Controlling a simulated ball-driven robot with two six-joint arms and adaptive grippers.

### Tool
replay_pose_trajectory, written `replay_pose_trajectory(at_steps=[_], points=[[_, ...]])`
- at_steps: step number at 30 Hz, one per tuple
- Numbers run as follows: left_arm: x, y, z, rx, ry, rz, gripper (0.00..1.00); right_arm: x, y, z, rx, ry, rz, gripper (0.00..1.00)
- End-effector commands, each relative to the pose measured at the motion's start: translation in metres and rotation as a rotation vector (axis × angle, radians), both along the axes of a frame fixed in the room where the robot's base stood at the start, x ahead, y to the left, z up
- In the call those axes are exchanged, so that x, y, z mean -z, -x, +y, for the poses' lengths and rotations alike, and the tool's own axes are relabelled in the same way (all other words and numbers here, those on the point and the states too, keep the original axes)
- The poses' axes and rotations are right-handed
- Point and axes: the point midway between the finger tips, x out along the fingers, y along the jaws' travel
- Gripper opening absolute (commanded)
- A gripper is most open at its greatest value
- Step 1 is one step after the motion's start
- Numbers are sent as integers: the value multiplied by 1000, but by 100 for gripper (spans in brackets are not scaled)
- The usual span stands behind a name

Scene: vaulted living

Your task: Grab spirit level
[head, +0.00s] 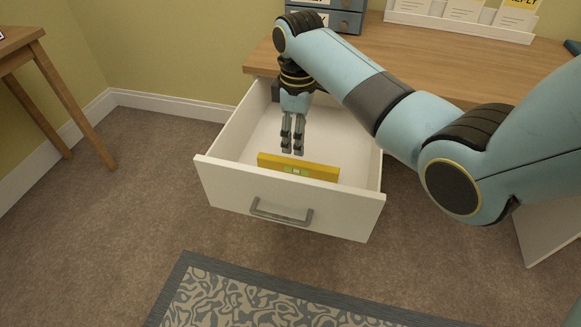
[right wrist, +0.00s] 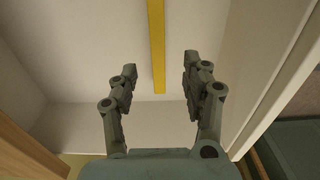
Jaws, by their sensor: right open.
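The spirit level (head: 298,168) is a yellow bar with a pale green vial window. It lies in the open white drawer (head: 212,172), close behind the drawer's front panel. It also shows in the right wrist view (right wrist: 157,45) as a narrow yellow strip reaching down from the top edge. My right gripper (head: 292,152) points down into the drawer, behind the level in the head view. Its fingers are apart with nothing between them. In the right wrist view the level's near end lies roughly in line with the gap between the fingertips (right wrist: 157,75). My left gripper is not in view.
A patterned rug (head: 250,300) lies on the carpet in front.

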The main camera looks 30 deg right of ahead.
Motion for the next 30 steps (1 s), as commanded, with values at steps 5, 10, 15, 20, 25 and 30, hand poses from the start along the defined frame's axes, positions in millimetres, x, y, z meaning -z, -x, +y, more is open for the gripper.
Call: replay_pose_trajectory(at_steps=[5, 10, 15, 20, 25, 30], points=[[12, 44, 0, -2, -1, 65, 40, 32, 1, 0, 1, 0, 1, 48], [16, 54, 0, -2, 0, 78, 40, 44, 0, -1, 2, 0, 0, 48], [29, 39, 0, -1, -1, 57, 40, 72, 0, -5, 2, 0, 4, 48], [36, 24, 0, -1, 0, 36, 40, 91, 0, -5, 1, 0, 1, 48], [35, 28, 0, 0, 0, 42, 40, 92, -1, -5, 1, 0, -1, 48], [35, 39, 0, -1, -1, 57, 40, 92, -1, -5, 1, 0, -1, 40]])
